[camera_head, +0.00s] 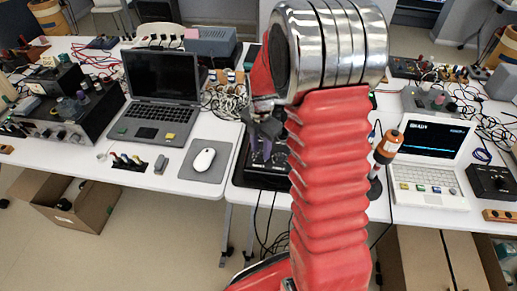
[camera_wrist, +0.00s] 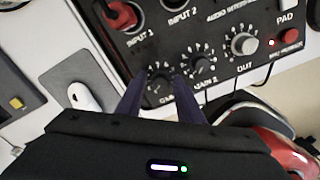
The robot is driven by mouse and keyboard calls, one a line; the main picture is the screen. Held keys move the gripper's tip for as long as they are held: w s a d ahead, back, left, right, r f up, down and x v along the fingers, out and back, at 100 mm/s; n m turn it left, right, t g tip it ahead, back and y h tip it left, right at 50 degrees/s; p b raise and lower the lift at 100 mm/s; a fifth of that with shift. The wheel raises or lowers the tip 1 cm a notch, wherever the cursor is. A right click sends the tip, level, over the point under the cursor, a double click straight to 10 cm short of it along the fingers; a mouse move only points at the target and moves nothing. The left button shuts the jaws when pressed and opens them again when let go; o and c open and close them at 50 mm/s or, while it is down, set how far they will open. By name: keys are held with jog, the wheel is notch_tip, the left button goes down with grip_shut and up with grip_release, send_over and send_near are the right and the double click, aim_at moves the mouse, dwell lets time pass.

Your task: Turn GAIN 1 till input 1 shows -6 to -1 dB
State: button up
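The audio interface (camera_wrist: 225,20) is a black box with labelled knobs; in the head view its dark body (camera_head: 245,172) is partly hidden behind my red arm. The GAIN 1 knob (camera_wrist: 159,84) is dark and sits between the two purple fingers of my gripper (camera_wrist: 160,80). The fingers stand apart on either side of it; whether they touch it I cannot tell. In the head view my gripper (camera_head: 265,145) is over the interface. A red plug (camera_wrist: 121,14) is in INPUT 1. A white laptop (camera_head: 427,150) has a lit dark screen; its level reading is too small to read.
The GAIN 2 knob (camera_wrist: 203,66) is close to the right finger, with the silver OUT knob (camera_wrist: 243,44) beyond. A red PAD button (camera_wrist: 290,36) is at the right. A white mouse (camera_head: 204,160) lies left of the interface. An orange-handled tool (camera_head: 387,147) stands right of my arm.

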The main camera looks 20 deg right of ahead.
grip_shut()
jog(key=shift+a, duration=0.25)
jog(key=shift+w+d, duration=0.1)
jog(key=shift+d, duration=0.1)
jog(key=shift+m, duration=0.3)
